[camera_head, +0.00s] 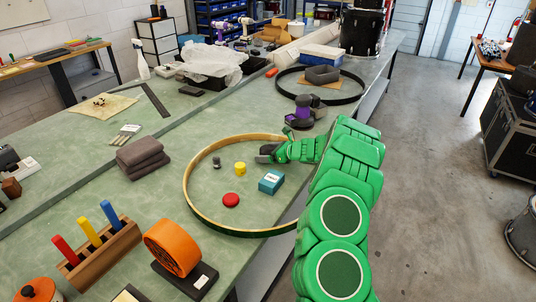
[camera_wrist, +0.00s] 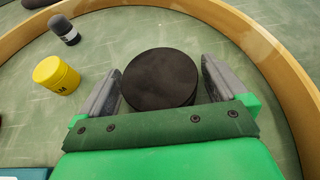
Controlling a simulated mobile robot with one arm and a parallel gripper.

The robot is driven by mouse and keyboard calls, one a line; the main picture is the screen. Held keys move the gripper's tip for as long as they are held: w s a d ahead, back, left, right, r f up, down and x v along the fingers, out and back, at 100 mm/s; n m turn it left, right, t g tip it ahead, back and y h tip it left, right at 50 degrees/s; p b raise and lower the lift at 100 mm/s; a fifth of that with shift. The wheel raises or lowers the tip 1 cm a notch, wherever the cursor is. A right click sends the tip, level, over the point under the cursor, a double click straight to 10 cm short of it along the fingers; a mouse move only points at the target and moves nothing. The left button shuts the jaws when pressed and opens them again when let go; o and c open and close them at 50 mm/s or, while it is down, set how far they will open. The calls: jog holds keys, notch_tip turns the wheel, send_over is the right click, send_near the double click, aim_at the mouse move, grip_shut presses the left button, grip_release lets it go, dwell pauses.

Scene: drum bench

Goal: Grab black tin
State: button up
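The black tin (camera_wrist: 160,78) is round and flat-topped, and lies between the two grey fingers of my gripper (camera_wrist: 161,82) in the wrist view. The fingers are spread, one on each side of it, with a thin gap at each side. Whether either finger touches it is hard to tell. In the head view my gripper (camera_head: 268,153) is low inside the right part of a wooden hoop (camera_head: 188,180) on the green bench. There I cannot tell the tin from the dark fingers.
Inside the hoop are a yellow tin (camera_head: 240,168), a small grey-black item (camera_head: 216,162), a red disc (camera_head: 231,200) and a teal box (camera_head: 271,181). The hoop's rim runs close by my gripper. A purple-and-black object (camera_head: 300,116) stands behind. Folded grey cloth (camera_head: 140,157) lies left.

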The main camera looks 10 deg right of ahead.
aim_at(268, 149)
jog(key=c, duration=0.9)
jog(key=shift+c, duration=0.3)
jog(key=shift+r, duration=0.1)
jog(key=shift+r, duration=0.45)
notch_tip(268, 149, up, 2)
jog(key=shift+r, duration=0.1)
jog(key=s+a+r, duration=0.1)
jog(key=s+r, duration=0.9)
jog(key=s, duration=0.4)
